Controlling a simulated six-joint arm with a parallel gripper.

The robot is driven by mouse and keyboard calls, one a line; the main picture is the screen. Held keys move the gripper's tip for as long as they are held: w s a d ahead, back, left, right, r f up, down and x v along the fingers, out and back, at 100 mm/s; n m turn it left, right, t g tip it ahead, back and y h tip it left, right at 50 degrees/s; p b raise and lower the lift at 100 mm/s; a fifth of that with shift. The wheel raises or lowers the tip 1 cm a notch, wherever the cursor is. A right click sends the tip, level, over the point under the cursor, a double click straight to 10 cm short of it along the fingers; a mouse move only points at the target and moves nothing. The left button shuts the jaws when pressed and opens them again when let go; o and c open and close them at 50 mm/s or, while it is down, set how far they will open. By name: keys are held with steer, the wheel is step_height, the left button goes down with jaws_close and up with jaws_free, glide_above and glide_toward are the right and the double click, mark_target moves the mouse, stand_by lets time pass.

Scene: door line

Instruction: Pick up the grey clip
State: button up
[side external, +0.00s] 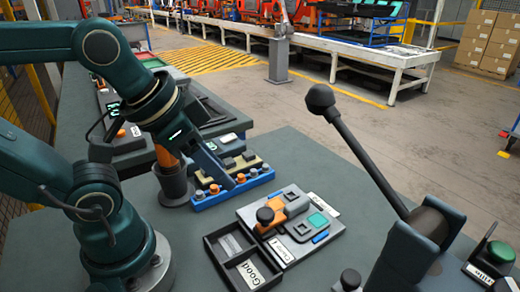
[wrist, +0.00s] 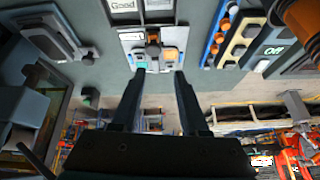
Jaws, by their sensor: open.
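Dark grey clips (side external: 249,155) sit on the tan rail, beside a blue rail (side external: 212,199) with several orange clips. I cannot tell which one is the grey clip. In the wrist view the tan rail (wrist: 240,35) and the blue rail (wrist: 216,32) are at the upper right, to the right of my fingers. My gripper (wrist: 158,76) is open and empty, its two fingers apart. In the side view my gripper (side external: 222,175) is slanted down in front of the rails and hides part of them.
A dark cup (side external: 173,188) with an orange handle stands left of the rails. A grey fixture (side external: 325,233) with an orange part and a two-bin tray (side external: 213,250) labelled Good are nearer. A ball-topped lever (side external: 360,150) and a green button (side external: 501,251) are at right.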

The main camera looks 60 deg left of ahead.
steer(key=w+a+r+m+g, duration=0.1)
steer(key=w+a+r+m, duration=0.15)
steer(key=w, duration=0.45)
steer(key=n+g, duration=0.1)
steer(key=g, duration=0.4)
glide_above(254, 170)
step_height(254, 170, down, 12)
steer(key=shift+d+f, duration=0.1)
steer(key=shift+f, duration=2.5)
jaws_close()
